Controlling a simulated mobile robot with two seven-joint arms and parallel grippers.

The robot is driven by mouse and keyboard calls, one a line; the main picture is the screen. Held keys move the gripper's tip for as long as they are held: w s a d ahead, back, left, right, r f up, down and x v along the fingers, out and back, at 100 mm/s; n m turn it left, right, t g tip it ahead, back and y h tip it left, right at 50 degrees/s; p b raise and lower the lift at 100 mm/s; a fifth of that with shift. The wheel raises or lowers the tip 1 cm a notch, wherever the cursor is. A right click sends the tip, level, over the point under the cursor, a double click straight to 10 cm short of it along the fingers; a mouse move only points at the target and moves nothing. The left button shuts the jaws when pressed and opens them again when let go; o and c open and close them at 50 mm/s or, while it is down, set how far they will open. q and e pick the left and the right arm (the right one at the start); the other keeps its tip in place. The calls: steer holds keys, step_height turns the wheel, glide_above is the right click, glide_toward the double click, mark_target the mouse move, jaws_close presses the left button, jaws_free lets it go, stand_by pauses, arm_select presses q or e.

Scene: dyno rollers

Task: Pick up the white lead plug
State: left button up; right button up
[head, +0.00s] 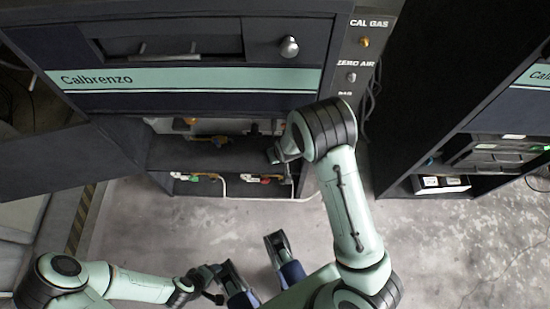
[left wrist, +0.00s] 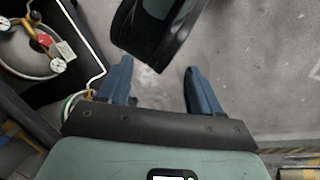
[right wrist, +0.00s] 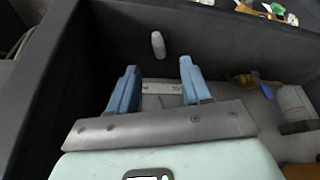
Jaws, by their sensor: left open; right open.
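The white lead plug (right wrist: 158,45) appears in the right wrist view as a small pale rounded piece against the dark inner panel of the cabinet. My right gripper (right wrist: 158,74) is open and empty, with the plug just beyond its fingertips and between them in the picture. The plug is apart from both fingers. In the head view my right arm reaches into the cabinet's lower bay, and its fingers cannot be made out. My left gripper (head: 258,262) is open and empty over the floor in front of the cabinet; it also shows in the left wrist view (left wrist: 157,64).
The Calbrenzo cabinet (head: 190,103) has lower bays holding brass valves with coloured tags (head: 195,177). Dark walls close in around my right gripper. A second cabinet (head: 440,90) stands at the right. The concrete floor (head: 440,235) between is clear.

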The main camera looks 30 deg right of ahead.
steer(key=b+x, duration=0.2)
steer(key=x, duration=0.5)
steer(key=shift+d+f, duration=0.1)
steer(key=shift+f, duration=0.05)
arm_select(q)
steer(key=shift+t+y, duration=0.4)
steer(key=shift+t, duration=0.3)
steer(key=w+f, duration=0.1)
steer(key=w+a+f, duration=0.2)
steer(key=w, duration=0.1)
arm_select(e)
jaws_close()
